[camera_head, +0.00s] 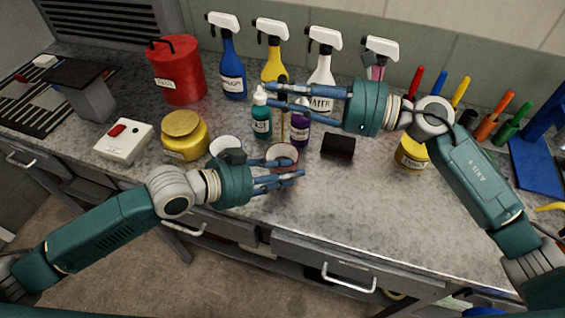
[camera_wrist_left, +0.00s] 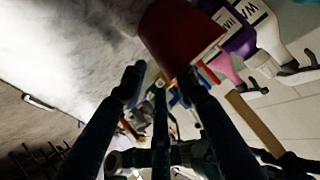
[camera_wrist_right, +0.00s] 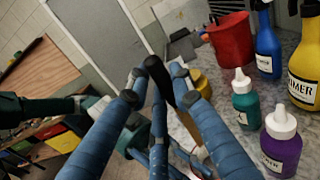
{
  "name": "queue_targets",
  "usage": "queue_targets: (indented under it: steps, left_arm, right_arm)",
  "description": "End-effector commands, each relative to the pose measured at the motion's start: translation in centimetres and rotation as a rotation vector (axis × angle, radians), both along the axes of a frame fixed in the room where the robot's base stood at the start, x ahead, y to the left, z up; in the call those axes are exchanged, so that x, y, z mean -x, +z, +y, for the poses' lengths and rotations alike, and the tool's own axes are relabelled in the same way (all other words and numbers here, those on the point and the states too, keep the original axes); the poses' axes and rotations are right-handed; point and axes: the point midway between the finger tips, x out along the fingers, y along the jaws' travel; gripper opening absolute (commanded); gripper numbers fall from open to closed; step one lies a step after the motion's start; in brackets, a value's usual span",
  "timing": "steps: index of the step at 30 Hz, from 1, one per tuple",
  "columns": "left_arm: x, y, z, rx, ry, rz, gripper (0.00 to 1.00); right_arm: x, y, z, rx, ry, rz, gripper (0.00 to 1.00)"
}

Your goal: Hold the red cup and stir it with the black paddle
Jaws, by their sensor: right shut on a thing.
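The red cup (camera_head: 282,153) stands upright on the grey counter, its lower front partly hidden by my left fingers. My left gripper (camera_head: 295,172) is open at the cup's near side. In the left wrist view the cup (camera_wrist_left: 180,38) is just past the fingertips, nearer the right one; I cannot tell whether they touch. My right gripper (camera_head: 268,95) is shut on the black paddle (camera_head: 283,92), holding it upright behind the cup. Its pale lower part hangs between the teal and purple bottles. The paddle's black end (camera_wrist_right: 156,72) also shows between the fingers in the right wrist view.
A white cup (camera_head: 226,146) stands left of the red cup, near my left wrist. Teal (camera_head: 262,122) and purple (camera_head: 299,132) bottles flank the paddle. A black block (camera_head: 338,147) lies to the right. Spray bottles line the back. The counter's front right is clear.

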Motion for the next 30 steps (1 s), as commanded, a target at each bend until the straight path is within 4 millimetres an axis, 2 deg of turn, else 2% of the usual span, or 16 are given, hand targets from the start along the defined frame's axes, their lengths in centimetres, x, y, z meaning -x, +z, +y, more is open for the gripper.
queue_targets:
  steps: [8, 13, 24, 30]
  left_arm:
    - [0.0, 0.0, 0.0, -0.001, 0.0, 0.0, 0.31]
    - [0.5, 0.4, 0.9, -0.002, 0.001, 0.0, 0.31]
    - [3.8, 3.4, 6.3, -0.006, 0.001, 0.0, 0.31]
    - [5.1, 4.7, 8.3, -0.004, 0.0, 0.001, 0.31]
  right_arm:
    - [0.0, 0.0, 0.0, 0.0, 0.0, 0.0, 0.01]
    - [0.0, 0.0, 0.0, 0.0, 0.0, 0.0, 0.01]
    - [0.0, 0.0, 0.0, 0.0, 0.0, 0.0, 0.01]
    - [0.0, 0.0, 0.0, 0.0, 0.0, 0.0, 0.01]
